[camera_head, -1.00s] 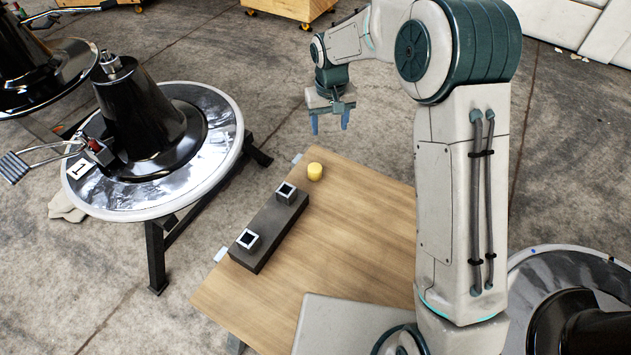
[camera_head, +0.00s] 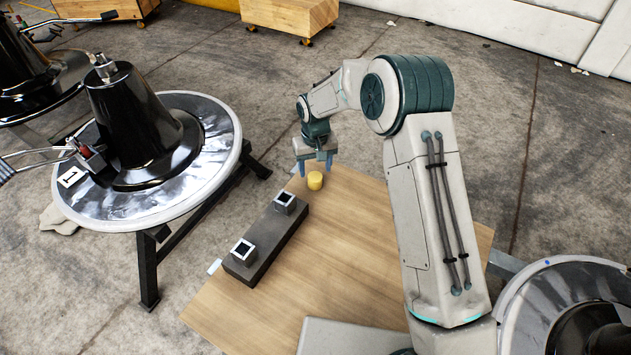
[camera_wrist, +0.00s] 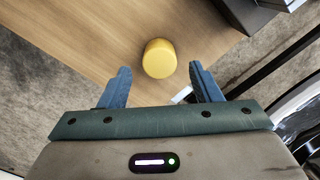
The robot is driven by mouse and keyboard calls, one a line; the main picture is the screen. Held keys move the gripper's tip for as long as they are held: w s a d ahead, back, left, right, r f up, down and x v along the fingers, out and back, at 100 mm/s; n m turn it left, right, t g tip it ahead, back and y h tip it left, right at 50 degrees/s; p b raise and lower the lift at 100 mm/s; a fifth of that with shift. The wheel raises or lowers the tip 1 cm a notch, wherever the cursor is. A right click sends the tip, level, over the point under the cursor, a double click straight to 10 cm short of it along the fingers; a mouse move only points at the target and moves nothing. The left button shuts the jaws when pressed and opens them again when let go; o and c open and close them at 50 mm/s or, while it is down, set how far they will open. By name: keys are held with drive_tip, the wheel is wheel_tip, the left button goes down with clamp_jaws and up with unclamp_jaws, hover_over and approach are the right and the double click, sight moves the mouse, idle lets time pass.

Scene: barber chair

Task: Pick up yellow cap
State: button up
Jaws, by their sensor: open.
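The yellow cap (camera_head: 315,181) is a short cylinder standing on the wooden table (camera_head: 340,245) near its far edge. It also shows in the wrist view (camera_wrist: 159,60), centred a little beyond the line between my two blue fingertips. My gripper (camera_head: 316,166) is open and empty, pointing down just above and behind the cap. In the wrist view my gripper (camera_wrist: 160,80) has its fingers spread wider than the cap, one to each side. I see no contact between the fingers and the cap.
A dark block (camera_head: 266,240) with two square white-rimmed posts stands on the table left of the cap. A round metal stand with a black cone (camera_head: 138,125) is further left. Wooden boxes (camera_head: 288,14) stand on the floor behind. The table right of the cap is clear.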

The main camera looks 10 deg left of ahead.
sight(315, 176)
drive_tip(key=f, duration=0.1)
drive_tip(key=f+b, duration=0.1)
drive_tip(key=f, duration=0.1)
drive_tip(key=f+b, duration=0.1)
drive_tip(key=f, duration=0.1)
drive_tip(key=shift+w+a, duration=0.1)
drive_tip(key=shift+w, duration=0.2)
drive_tip(key=shift+r, duration=0.1)
drive_tip(key=c, duration=1.1)
drive_tip(key=shift+o, duration=0.2)
drive_tip(key=shift+r, duration=0.1)
wheel_tip(315, 176, up, 4)
drive_tip(key=shift+r+p, duration=0.1)
drive_tip(key=shift+p, duration=1)
drive_tip(key=s+d+r+p, duration=0.2)
drive_tip(key=s+r, duration=0.1)
drive_tip(key=s, duration=0.2)
drive_tip(key=s+d+r+p, duration=0.1)
drive_tip(key=s+d+r, duration=0.2)
drive_tip(key=s+r, duration=0.15)
wheel_tip(315, 176, up, 7)
drive_tip(key=s+p, duration=0.1)
drive_tip(key=p, duration=0.5)
